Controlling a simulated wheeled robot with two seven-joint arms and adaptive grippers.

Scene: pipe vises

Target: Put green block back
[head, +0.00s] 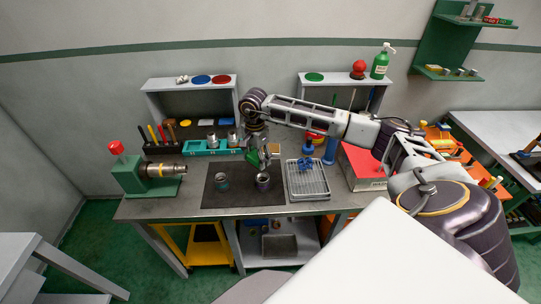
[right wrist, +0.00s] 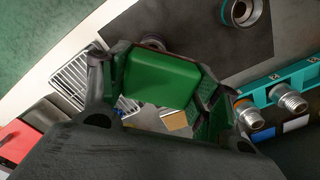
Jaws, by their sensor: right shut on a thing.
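The green block (right wrist: 160,82) is a dark green, chunky piece. It sits between the fingers of my right gripper (head: 256,152), which is shut on it. In the head view the block (head: 253,159) shows small below the fingers, above the back part of the dark mat (head: 235,196) on the workbench. The gripper hides part of it. In the right wrist view the mat (right wrist: 185,35) lies beyond the block, which looks held above the bench. My left gripper is not in view.
Two pipe pieces (head: 222,182) (head: 263,182) stand on the mat. A wire rack (head: 308,182) is to its right, a green vise (head: 140,176) to its left. A teal holder with metal fittings (head: 205,148) is behind. A red box (head: 360,165) stands further right.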

